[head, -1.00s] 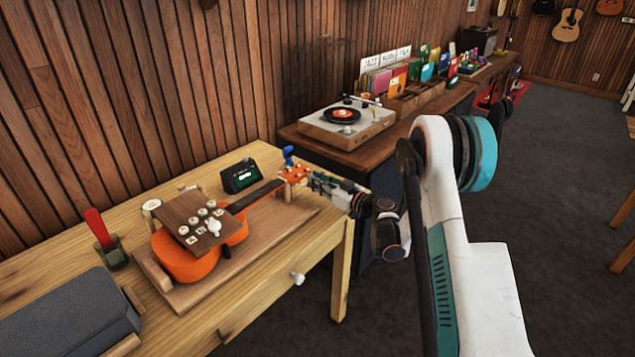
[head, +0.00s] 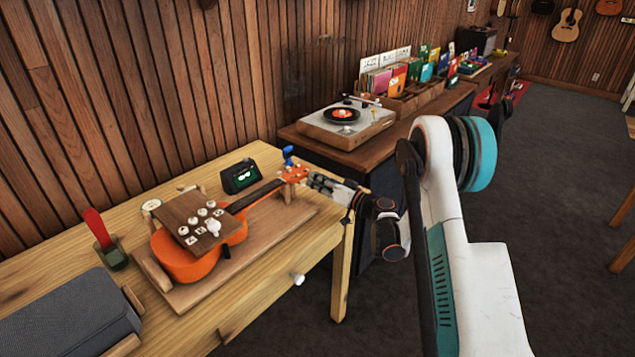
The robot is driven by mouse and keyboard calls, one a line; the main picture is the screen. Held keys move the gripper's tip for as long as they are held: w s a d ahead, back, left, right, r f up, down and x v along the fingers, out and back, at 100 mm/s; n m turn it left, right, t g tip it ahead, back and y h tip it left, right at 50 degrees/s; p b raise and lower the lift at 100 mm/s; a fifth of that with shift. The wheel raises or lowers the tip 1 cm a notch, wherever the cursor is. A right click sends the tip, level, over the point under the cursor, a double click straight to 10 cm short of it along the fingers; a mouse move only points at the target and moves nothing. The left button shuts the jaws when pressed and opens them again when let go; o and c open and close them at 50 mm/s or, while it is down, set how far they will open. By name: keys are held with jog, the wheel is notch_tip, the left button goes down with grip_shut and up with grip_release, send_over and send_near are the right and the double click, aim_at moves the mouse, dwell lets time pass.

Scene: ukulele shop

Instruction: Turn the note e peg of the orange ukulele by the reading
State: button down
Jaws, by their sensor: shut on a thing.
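The orange ukulele (head: 190,262) lies on a wooden cradle board (head: 273,235) on the workbench, its neck pointing to the back right. Its orange headstock (head: 293,173) is at the far right end, with small pale pegs. My gripper (head: 311,181) is at the right side of the headstock, shut on a peg there. The fingertips and the peg are too small to make out, so I cannot tell which peg by its label. A dark tuner (head: 240,177) with a lit green display stands behind the neck. Its reading is too small to read.
A wooden block with several white knobs (head: 201,221) sits over the ukulele body. A blue clip (head: 288,153) stands behind the headstock. A grey case (head: 70,314) and a red-handled tool (head: 98,228) are at left. A turntable (head: 345,125) stands on the cabinet behind.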

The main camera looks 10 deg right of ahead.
dwell(0.4)
jog(key=c, duration=1.8)
grip_release()
jog(key=shift+c, duration=0.2)
jog(key=n, duration=0.5)
jog(key=shift+a+n, duration=0.1)
jog(key=shift+n, duration=0.3)
jog(key=p+v, duration=0.3)
jog(key=v, duration=1.1)
jog(key=s+a+r+g+h+p, duration=0.1)
jog(key=s+a+r+g, duration=0.1)
jog(key=s+a+r, duration=0.2)
jog(key=s+a+r+m+g+h+p, duration=0.1)
jog(key=s+a+r+g+p, duration=0.1)
jog(key=r, duration=0.8)
jog(key=s+a+r+g+h+p, duration=0.1)
jog(key=s+a+r, duration=0.4)
jog(key=a+r, duration=0.1)
jog(key=shift+s+a+r+m+g+p, duration=0.25)
jog(key=shift+s+r+m+g+p, duration=0.1)
jog(key=shift+r+g, duration=0.1)
